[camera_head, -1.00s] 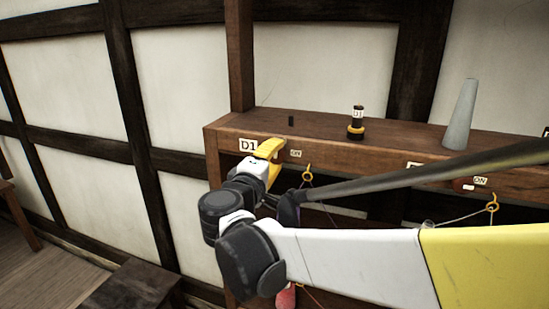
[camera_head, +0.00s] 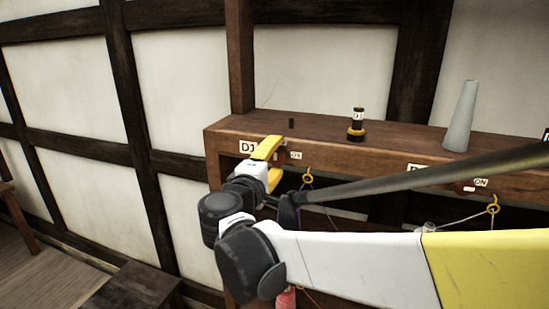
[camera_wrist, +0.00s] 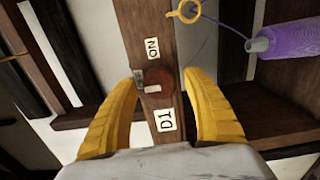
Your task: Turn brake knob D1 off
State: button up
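Brake knob D1 (camera_wrist: 158,84) is a round red-brown knob with a white pointer mark, on the front of a wooden beam. In the wrist view it lies between the D1 label (camera_wrist: 165,120) and the ON label (camera_wrist: 152,47). My gripper (camera_wrist: 160,78) is open, its two yellow fingers on either side of the knob with gaps showing; I cannot tell whether either touches it. In the head view my gripper (camera_head: 270,160) is at the beam's left end, beside the D1 label (camera_head: 247,147), and mostly hides the knob.
A purple bobbin (camera_wrist: 290,38) is at the wrist view's upper right. A second ON label is further right.

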jog(key=v, duration=1.2)
